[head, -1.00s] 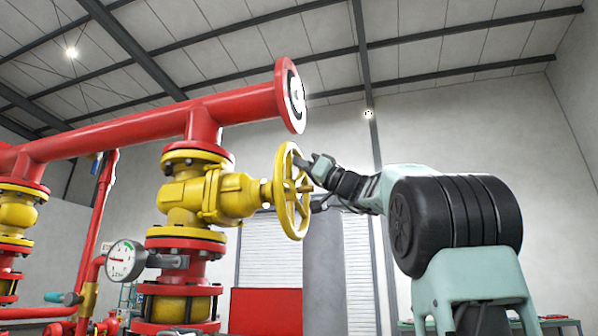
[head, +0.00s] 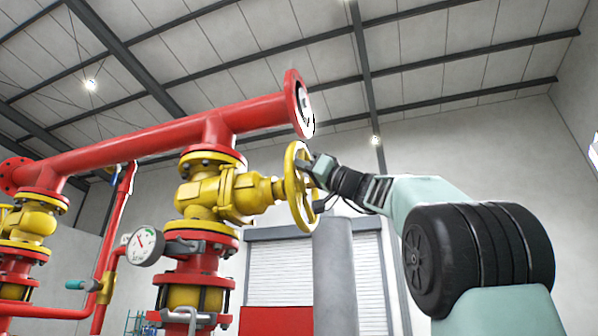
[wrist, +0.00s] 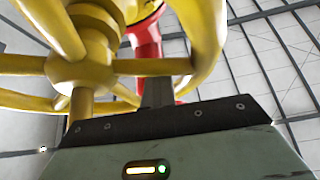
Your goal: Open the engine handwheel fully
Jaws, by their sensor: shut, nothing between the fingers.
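The yellow handwheel (head: 299,187) stands upright on the right end of the yellow valve (head: 222,192), facing my arm. Its hub and spokes fill the upper left of the wrist view (wrist: 80,72). My gripper (head: 318,172) is at the wheel's near face, by the rim and spokes on its right side. In the wrist view my gripper (wrist: 158,92) is seen from its back edge, with a dark finger reaching up to a spoke; the fingertips are partly hidden behind that spoke. It is shut and holds nothing. Contact with the spoke cannot be told for sure.
A red pipe (head: 150,145) with an open flanged end (head: 302,103) runs above the valve. A pressure gauge (head: 147,246) sits lower left, and a second yellow valve (head: 30,222) stands at far left. A grey column (head: 334,270) and shutter door are behind.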

